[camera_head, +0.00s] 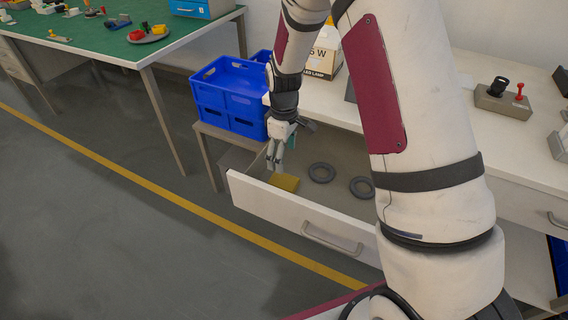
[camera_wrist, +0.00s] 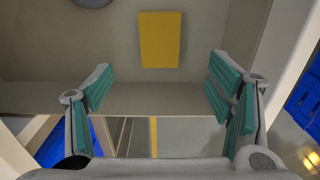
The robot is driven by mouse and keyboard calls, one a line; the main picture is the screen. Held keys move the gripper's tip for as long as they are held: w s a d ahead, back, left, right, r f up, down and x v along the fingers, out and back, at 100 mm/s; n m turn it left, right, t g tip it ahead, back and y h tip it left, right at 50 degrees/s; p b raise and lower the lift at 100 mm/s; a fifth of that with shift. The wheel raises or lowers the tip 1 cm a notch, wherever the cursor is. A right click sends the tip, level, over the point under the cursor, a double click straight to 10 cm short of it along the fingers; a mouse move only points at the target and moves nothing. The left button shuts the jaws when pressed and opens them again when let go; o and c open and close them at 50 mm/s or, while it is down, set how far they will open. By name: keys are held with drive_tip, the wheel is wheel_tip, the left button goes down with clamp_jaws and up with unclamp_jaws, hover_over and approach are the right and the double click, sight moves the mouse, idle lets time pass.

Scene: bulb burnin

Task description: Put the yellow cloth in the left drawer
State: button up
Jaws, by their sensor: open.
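The yellow cloth (camera_head: 284,183) lies flat inside the open left drawer (camera_head: 318,242), near the drawer's left end. In the wrist view the cloth (camera_wrist: 160,40) is a plain yellow rectangle on the drawer floor (camera_wrist: 60,45), ahead of the fingers and apart from them. My gripper (camera_head: 276,160) is above the left end of the drawer, close to the cloth. In the wrist view my gripper (camera_wrist: 158,95) has its teal-padded fingers wide apart with nothing between them.
Two dark rings (camera_head: 321,172) lie in the drawer right of the cloth. Blue crates (camera_head: 229,95) stand on a low stand just left of the drawer. A lamp box (camera_head: 325,52) and a grey fixture (camera_head: 503,100) stand on the white worktop. The floor in front is clear.

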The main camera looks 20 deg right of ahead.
drive_tip(key=s+r+m+t, duration=0.1)
drive_tip(key=s+r+m, duration=0.1)
drive_tip(key=s+r, duration=0.65)
drive_tip(key=s+r+m, duration=0.2)
drive_tip(key=s+r, duration=0.3)
drive_tip(key=r, duration=0.7)
drive_tip(key=s+r+m, duration=0.2)
drive_tip(key=s, duration=0.9)
drive_tip(key=s+r+m, duration=0.3)
drive_tip(key=s, duration=0.7)
drive_tip(key=shift+s+r+t, duration=0.15)
drive_tip(key=shift+s+t, duration=0.25)
drive_tip(key=shift+r, duration=0.1)
wheel_tip(320, 180, up, 12)
drive_tip(key=t+p, duration=0.2)
drive_tip(key=p, duration=0.9)
drive_tip(key=shift+d+r, duration=0.15)
drive_tip(key=shift+d, duration=0.1)
